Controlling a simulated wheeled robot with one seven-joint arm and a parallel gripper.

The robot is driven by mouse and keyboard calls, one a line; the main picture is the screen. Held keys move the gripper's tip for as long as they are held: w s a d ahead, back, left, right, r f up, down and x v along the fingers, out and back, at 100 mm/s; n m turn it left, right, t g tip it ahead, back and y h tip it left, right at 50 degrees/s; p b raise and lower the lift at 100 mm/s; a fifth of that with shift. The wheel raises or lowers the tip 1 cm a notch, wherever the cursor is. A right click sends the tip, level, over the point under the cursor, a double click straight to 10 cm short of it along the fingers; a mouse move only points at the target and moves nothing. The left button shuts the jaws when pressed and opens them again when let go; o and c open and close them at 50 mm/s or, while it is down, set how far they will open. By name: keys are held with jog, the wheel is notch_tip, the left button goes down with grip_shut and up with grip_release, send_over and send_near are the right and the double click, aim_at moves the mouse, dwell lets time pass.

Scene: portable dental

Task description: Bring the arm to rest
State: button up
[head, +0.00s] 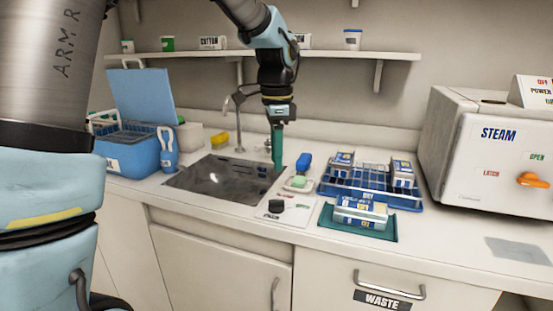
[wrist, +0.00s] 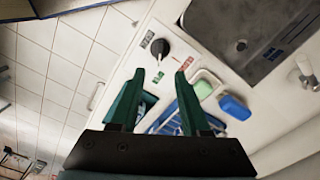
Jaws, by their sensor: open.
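My gripper (head: 277,150) points down over the right back part of the sink in the head view, with its green fingers above the counter. In the wrist view my gripper (wrist: 160,78) shows its two green fingers apart, with nothing between them. My arm reaches in from the top of the head view and is bent. How far the fingertips are from the counter is hard to tell.
The sink (head: 205,181) lies below. To its right are a green sponge (head: 298,182), a blue brush (head: 304,161), a black knob (head: 276,206), a blue rack (head: 365,197) and a green tray (head: 385,233). A blue box (head: 130,152) and the steam sterilizer (head: 475,170) flank the counter.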

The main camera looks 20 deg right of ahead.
jog(key=s+a+f+n, duration=0.1)
jog(key=a+f+n, duration=0.2)
jog(key=a+n, duration=0.3)
jog(key=s+a+f+n+t, duration=0.1)
jog(key=a+n, duration=0.6)
jog(key=a, duration=0.7)
jog(key=s+a+f+n, duration=0.2)
jog(key=a+f+n, duration=0.3)
jog(key=a, duration=0.5)
jog(key=shift+s+a+f+n+t, duration=0.2)
jog(key=shift+a+f+n+t, duration=0.15)
jog(key=shift+n, duration=0.55)
